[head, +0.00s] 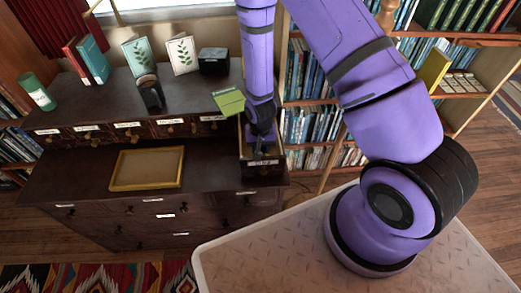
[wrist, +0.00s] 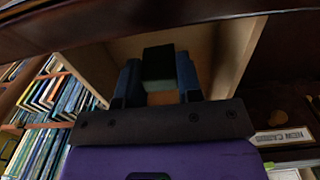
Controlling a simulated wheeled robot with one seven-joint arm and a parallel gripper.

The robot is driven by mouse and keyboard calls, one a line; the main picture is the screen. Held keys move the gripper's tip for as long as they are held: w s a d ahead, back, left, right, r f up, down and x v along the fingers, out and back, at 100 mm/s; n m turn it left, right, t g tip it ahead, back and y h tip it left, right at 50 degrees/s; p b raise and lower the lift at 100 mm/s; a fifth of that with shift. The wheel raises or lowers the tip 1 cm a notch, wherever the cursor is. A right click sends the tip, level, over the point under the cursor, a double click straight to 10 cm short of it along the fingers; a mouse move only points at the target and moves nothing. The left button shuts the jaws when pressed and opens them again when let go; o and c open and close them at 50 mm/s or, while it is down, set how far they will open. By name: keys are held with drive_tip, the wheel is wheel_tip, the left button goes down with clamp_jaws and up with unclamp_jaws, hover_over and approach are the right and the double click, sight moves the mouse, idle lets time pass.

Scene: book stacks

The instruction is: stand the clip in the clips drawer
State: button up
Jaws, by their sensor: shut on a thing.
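My gripper (head: 262,146) points down into a pulled-out small drawer (head: 262,170) at the right end of the desk's upper row. The wrist view shows the drawer's pale wooden side wall (wrist: 238,50) around the fingers. My gripper (wrist: 158,85) is shut on a small dark block-like thing, seemingly the clip (wrist: 158,62), with a grey-green lower face. It sits between the two blue-black fingers. The clip is hidden in the head view. The drawer's label is too small to read, and I cannot tell whether the clip touches the drawer floor.
A green box-like thing (head: 229,101) is close left of my arm. An empty gold-rimmed tray (head: 147,186) lies on the lower ledge. A neighbouring label (wrist: 282,137) shows beside the drawer.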

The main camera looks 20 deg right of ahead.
drive_tip(key=shift+f, duration=0.85)
drive_tip(key=shift+f, duration=0.15)
drive_tip(key=o, duration=0.9)
wheel_tip(320, 180, up, 12)
drive_tip(key=shift+r, duration=0.2)
